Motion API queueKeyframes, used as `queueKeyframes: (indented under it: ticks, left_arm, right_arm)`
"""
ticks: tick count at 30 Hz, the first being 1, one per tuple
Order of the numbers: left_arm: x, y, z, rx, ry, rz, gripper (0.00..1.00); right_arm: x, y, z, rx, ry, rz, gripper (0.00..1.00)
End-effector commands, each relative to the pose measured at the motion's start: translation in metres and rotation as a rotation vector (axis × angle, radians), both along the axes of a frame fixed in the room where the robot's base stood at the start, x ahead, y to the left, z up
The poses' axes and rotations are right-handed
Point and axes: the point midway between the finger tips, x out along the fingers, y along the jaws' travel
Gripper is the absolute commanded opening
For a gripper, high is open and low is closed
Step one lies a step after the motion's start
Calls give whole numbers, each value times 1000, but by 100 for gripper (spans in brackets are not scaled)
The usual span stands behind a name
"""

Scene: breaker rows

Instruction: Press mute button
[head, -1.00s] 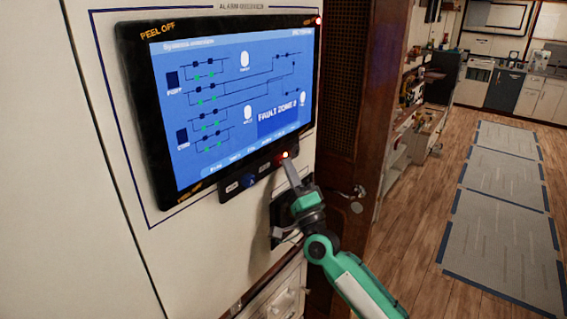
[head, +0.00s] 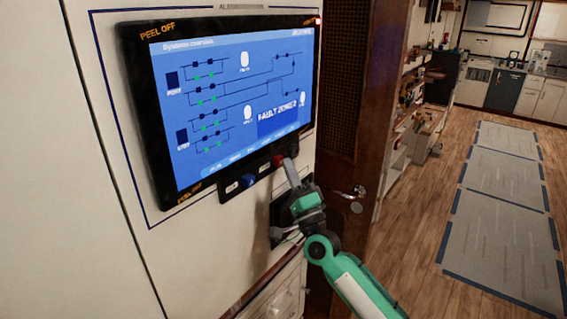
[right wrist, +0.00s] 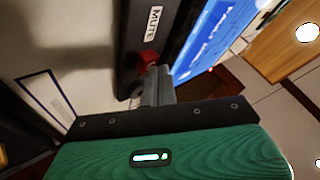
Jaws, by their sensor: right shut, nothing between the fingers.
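The alarm panel's screen (head: 225,105) is on the wall at the left and reads "FAULT ZONE 2". Below it is a black button strip (head: 228,192) with a blue knob (head: 249,181) and a red button (head: 279,160) near its right end. My right gripper (head: 289,165) is shut and empty, its fingertips at the red button. In the right wrist view the shut fingers (right wrist: 156,85) reach the strip beside the red button (right wrist: 148,59), close to the "MUTE" label (right wrist: 155,23). I cannot tell whether they touch the button. My left gripper is not in view.
A dark box (head: 278,215) is on the wall below the strip, behind my right gripper. A wooden door (head: 345,130) with a metal handle (head: 350,192) stands to the right. Open floor with grey mats (head: 500,190) lies further right.

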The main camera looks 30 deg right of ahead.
Motion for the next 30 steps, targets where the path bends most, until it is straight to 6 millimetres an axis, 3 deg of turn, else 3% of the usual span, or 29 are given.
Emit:
queueKeyframes:
  ticks: [5, 21, 30]
  left_arm:
    - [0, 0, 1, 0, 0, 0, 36]
    - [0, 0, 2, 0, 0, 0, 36]
    - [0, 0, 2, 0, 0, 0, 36]
  right_arm:
    - [-5, -2, 0, -1, 0, -1, 0]
    - [-52, -22, 0, -1, 1, -1, 0]
    - [-56, -23, 0, -1, -1, 0, 0]
